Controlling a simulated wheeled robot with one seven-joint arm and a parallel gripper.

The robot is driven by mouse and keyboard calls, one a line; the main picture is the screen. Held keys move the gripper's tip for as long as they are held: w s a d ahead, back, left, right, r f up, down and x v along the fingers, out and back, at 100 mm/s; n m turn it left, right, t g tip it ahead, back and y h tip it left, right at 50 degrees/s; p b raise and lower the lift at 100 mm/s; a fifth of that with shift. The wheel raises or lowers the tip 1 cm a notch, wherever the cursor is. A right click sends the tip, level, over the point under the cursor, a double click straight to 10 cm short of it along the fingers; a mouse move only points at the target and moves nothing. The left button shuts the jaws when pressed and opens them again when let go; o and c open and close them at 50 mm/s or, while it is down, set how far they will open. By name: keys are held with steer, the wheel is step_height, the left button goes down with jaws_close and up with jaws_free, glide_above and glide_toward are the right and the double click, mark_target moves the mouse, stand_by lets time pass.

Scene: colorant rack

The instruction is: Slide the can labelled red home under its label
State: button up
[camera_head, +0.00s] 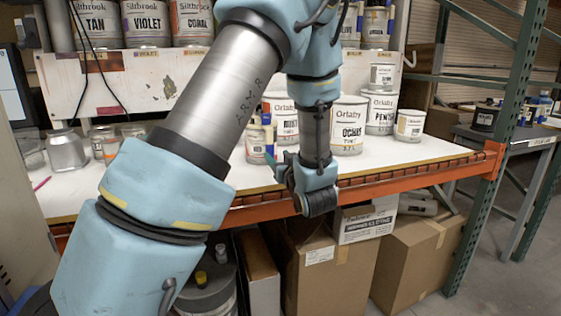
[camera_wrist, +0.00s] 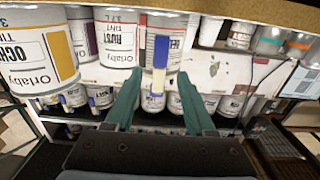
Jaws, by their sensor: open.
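No can with a readable "red" label shows; part of the upper shelf is hidden behind my arm. My gripper (camera_head: 274,166) is low at the counter's front edge. In the wrist view, the teal fingers of my gripper (camera_wrist: 158,100) are apart with nothing held. A blue-and-pale upright item (camera_wrist: 160,68) shows beyond the gap between them; whether it touches a finger I cannot tell.
Glass jars (camera_head: 68,149) stand at left. Cardboard boxes (camera_head: 415,258) fill the space below.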

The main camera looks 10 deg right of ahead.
mark_target(270, 135)
steer(key=shift+w+a, duration=0.2)
steer(key=shift+w, duration=1.05)
steer(key=shift+w+a, duration=0.15)
steer(key=shift+w, duration=1.15)
steer(key=shift+w+a, duration=0.2)
steer(key=shift+w, duration=1.05)
steer(key=shift+c, duration=0.2)
jaws_close()
steer(key=shift+r, duration=0.1)
steer(key=shift+r, duration=0.45)
steer(key=shift+r+p, duration=0.85)
steer(key=shift+r, duration=0.7)
steer(key=shift+s, duration=0.1)
